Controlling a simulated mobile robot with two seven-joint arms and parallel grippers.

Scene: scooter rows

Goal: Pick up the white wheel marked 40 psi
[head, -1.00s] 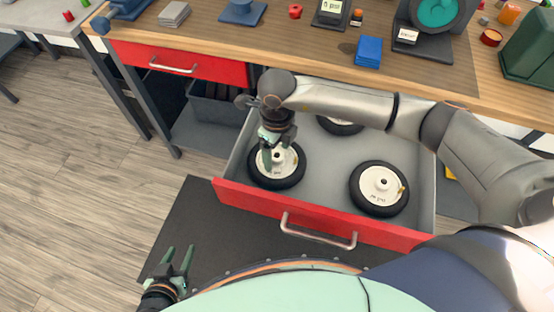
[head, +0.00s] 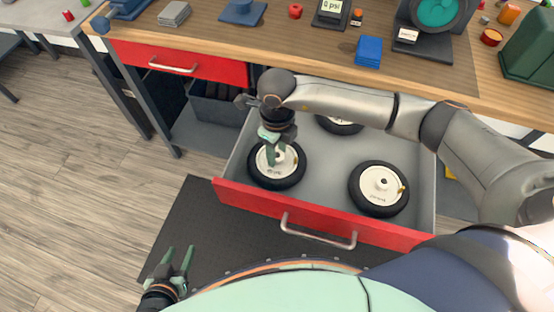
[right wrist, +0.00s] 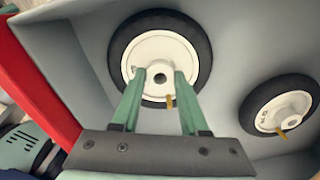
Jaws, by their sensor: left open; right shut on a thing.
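Several black-tyred wheels with white hubs lie flat in the open red-fronted drawer (head: 243,199). My right gripper (head: 275,157) reaches down over the front-left wheel (head: 291,178) and is shut on its hub. In the right wrist view my right gripper (right wrist: 160,76) has a finger on either side of the hub of that wheel (right wrist: 150,46). The wheel looks level with the others. The front-right wheel (head: 378,197) is free, and a back wheel (head: 340,127) is partly hidden by my right arm. The hub markings are too small to read surely. My left gripper (head: 179,254) is open and empty.
The workbench (head: 300,40) runs behind the drawer and carries a small psi display (head: 331,9), a blue block (head: 368,51) and other items. A shut red drawer (head: 180,62) is at left. The drawer handle (head: 318,233) projects forward. Floor at left is clear.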

